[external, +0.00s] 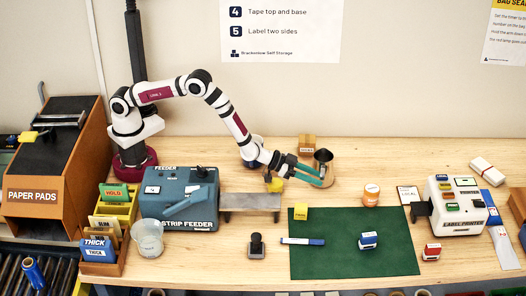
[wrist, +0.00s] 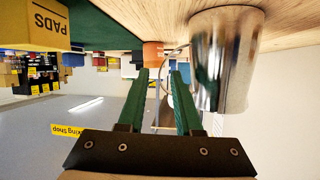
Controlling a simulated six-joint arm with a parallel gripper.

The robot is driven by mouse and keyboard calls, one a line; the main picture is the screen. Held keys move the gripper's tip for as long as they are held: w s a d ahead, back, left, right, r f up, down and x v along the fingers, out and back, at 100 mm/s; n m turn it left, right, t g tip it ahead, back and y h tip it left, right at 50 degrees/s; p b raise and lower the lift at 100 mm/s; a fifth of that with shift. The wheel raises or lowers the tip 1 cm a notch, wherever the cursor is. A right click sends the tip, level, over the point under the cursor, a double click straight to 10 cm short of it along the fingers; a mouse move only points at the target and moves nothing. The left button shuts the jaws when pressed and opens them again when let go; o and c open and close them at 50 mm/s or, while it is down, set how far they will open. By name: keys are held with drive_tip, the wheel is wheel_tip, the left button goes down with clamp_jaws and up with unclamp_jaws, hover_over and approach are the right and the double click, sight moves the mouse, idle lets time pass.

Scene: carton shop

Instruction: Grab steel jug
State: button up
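The steel jug (external: 323,160) is a shiny metal vessel standing upright on the wooden table, right of centre in the external view. In the wrist view, which looks upside down, the jug (wrist: 222,60) is large at the upper right. A thin curved strip, apparently its handle, shows by the right finger. My gripper (external: 316,178) is low at the jug's left and front side. In the wrist view my gripper (wrist: 160,72) has its two green fingers apart, with the jug's body outside them to the right. Whether a finger touches the handle is unclear.
An orange tub (external: 371,194) stands right of the jug, and a tan block (external: 307,143) behind it. The strip feeder (external: 180,200) is left and the label printer (external: 456,207) right.

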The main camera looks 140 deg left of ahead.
clamp_jaws()
idle(1.2)
